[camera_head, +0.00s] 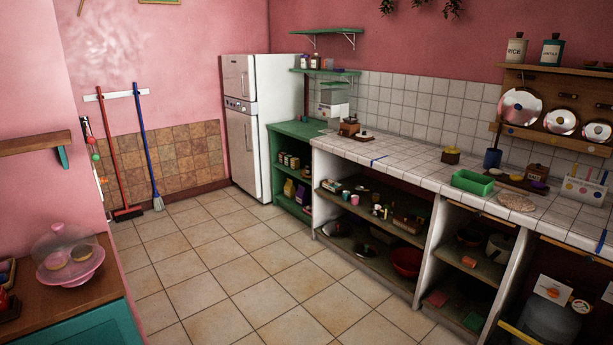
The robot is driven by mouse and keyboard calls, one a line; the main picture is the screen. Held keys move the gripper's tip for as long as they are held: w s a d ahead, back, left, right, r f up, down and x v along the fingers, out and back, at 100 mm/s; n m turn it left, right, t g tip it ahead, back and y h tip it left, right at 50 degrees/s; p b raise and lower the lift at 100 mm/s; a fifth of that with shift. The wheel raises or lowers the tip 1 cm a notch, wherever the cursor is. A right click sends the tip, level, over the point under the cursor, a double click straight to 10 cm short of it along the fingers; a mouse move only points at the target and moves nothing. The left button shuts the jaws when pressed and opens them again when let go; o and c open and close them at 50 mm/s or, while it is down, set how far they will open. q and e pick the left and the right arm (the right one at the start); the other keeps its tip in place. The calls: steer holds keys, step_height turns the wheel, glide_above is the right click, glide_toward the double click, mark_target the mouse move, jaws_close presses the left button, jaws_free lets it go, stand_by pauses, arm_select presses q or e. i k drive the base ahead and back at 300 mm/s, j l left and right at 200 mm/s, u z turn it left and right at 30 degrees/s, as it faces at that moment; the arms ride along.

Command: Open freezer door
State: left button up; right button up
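A white fridge-freezer (262,125) stands at the far end of the kitchen, in the corner against the pink wall. Its shorter upper door (236,78) and its taller lower door (243,155) both look shut. A dark control strip (238,105) runs between them. Each door has a small handle, too small to make out well. I cannot tell from labels which door is the freezer. Neither of my grippers shows in the head view.
The tiled floor (240,260) is clear up to the fridge. A tiled counter (420,165) with open shelves runs along the right. A green cabinet (300,130) adjoins the fridge's right. A red broom (112,155) and blue broom (146,145) hang left. A wooden-topped cabinet (95,290) stands near left.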

mark_target(239, 70)
steer(key=i+u, duration=0.15)
steer(key=i, duration=0.35)
steer(key=i+u, duration=0.15)
steer(key=i, duration=0.35)
steer(key=i+l+u, duration=0.15)
steer(key=i, duration=0.35)
steer(key=i+l+u, duration=0.1)
steer(key=i, duration=0.4)
steer(key=i+l+u, duration=0.15)
steer(key=i, duration=0.3)
steer(key=i+l+u, duration=0.15)
steer(key=i+l, duration=0.2)
steer(key=i, duration=0.15)
steer(key=i+j+u, duration=0.15)
steer(key=i, duration=1.1)
steer(key=i+j+u, duration=0.15)
steer(key=i, duration=1.15)
